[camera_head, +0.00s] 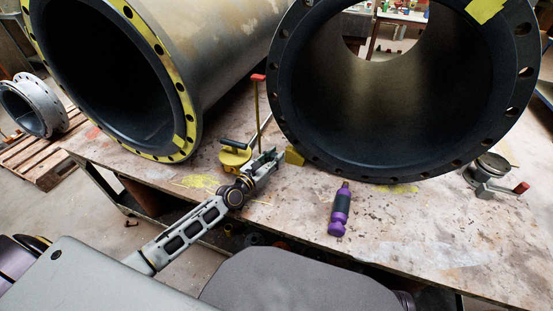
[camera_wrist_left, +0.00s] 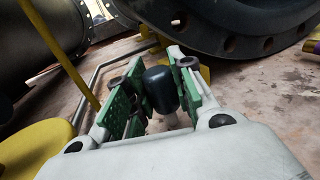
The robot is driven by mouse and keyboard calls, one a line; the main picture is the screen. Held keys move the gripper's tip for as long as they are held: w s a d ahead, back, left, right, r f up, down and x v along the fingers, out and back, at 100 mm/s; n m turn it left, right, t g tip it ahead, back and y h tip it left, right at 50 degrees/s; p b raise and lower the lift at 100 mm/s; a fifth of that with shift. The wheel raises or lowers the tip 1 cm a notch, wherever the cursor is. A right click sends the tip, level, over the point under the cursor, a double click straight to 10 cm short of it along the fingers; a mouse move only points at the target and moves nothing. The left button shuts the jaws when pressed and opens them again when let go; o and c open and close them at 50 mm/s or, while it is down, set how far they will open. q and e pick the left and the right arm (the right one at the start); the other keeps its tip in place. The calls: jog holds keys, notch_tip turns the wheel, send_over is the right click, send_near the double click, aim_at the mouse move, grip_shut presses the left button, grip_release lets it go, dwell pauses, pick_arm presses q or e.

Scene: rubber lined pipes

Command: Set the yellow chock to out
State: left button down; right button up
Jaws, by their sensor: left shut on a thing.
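The yellow chock (camera_head: 294,156) is a small wedge at the lower left edge of the right-hand big pipe's flange. My left gripper (camera_head: 269,163) is just left of it, low over the table. In the left wrist view its green-padded fingers are shut on a black knob (camera_wrist_left: 160,88) with a pale stem below. Part of a yellow piece (camera_wrist_left: 204,73), apparently the chock, shows behind the right finger. The link between knob and chock is hidden, so I cannot tell how they join. My right gripper is not in view.
A yellow round base (camera_head: 233,158) with a dark handle stands left of the gripper, near a thin yellow post with a red top (camera_head: 258,78). A purple-and-black tool (camera_head: 340,210) lies to the right. A metal clamp (camera_head: 491,172) with a red-ended handle sits at far right.

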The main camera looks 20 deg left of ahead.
pick_arm(q)
jog(key=c, duration=1.2)
grip_release()
jog(key=shift+s+a, duration=0.1)
jog(key=shift+s, duration=0.1)
jog(key=shift+v, duration=5.8)
